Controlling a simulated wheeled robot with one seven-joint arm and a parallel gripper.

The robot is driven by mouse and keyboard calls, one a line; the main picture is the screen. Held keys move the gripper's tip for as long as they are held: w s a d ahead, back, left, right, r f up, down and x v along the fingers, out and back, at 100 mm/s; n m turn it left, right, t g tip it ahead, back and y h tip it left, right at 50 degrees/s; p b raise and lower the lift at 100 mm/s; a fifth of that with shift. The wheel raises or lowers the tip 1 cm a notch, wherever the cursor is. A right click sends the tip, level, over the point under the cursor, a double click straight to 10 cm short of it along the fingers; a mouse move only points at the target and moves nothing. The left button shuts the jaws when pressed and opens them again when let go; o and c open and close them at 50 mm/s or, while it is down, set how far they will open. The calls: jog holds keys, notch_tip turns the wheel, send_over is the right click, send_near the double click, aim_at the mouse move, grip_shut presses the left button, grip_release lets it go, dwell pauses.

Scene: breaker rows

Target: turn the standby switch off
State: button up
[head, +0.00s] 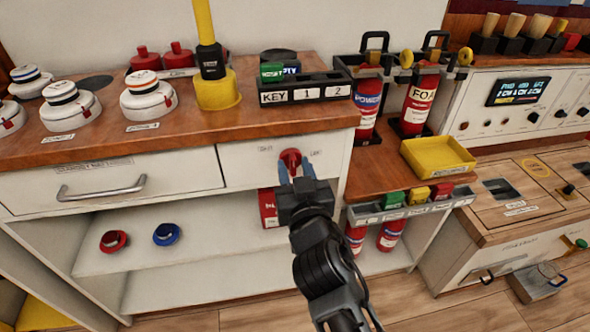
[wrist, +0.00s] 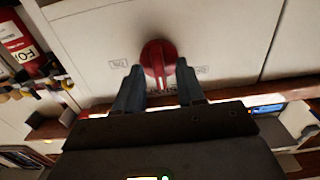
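A red rotary switch (head: 290,157) sits on the white front panel (head: 238,165) under the wooden counter. In the wrist view the red switch (wrist: 158,62) shows a round base with a raised grip bar, and a small label lies on each side of it; I cannot read them. My gripper (head: 294,170) is in front of the switch. Its two blue-grey fingers (wrist: 160,90) are apart, one at each side of the lower part of the switch. I cannot tell whether they touch it.
A drawer with a metal handle (head: 102,190) is left of the switch. An open shelf (head: 190,230) below holds a red ring (head: 114,241) and a blue ring (head: 166,234). Fire extinguishers (head: 418,98) and a yellow tray (head: 437,157) stand to the right.

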jog(key=v, duration=0.8)
jog(key=shift+w, duration=0.1)
dwell(0.4)
